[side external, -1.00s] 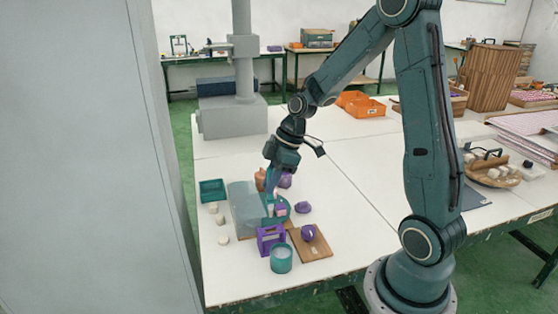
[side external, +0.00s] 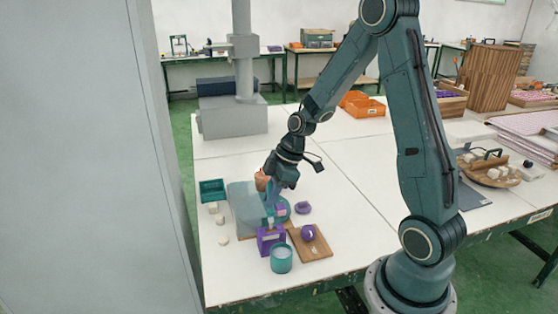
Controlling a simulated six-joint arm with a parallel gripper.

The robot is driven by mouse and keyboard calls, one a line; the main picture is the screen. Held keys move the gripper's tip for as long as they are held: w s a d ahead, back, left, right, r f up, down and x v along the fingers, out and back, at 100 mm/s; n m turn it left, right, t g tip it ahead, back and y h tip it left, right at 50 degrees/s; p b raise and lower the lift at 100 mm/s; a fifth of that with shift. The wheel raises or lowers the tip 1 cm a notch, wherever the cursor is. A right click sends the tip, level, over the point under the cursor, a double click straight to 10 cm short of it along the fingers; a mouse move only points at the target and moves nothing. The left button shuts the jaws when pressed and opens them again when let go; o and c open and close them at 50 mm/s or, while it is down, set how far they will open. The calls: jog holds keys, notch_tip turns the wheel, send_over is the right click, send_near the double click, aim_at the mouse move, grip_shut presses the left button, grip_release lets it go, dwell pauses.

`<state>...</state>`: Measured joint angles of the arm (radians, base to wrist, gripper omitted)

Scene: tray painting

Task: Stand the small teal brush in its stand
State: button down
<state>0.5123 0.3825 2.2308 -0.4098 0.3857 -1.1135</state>
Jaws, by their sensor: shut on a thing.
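My gripper (side external: 273,199) points down at the left part of the table, just above and behind the purple frame-shaped stand (side external: 266,240). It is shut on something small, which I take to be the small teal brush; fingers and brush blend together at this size. A small pale tip shows just above the purple stand, but I cannot tell whether it touches it. A teal form with a pink patch (side external: 281,210) stands close by on the right, partly mixed with the gripper in view. I cannot tell if the brush is upright.
A teal cup (side external: 281,260) stands in front of the purple stand. A wooden board (side external: 316,250) bears a purple item (side external: 308,233); another purple piece (side external: 303,208) lies behind. A teal tray (side external: 212,186) and several pale pieces lie left.

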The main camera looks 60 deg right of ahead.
aim_at(271, 212)
jog(key=shift+f, duration=2.55)
jog(key=shift+f, duration=0.15)
jog(key=c, duration=0.9)
grip_release()
jog(key=shift+o, duration=0.2)
jog(key=shift+r, duration=3)
jog(key=shift+r, duration=0.1)
jog(key=v, duration=1.3)
jog(key=shift+r, duration=0.3)
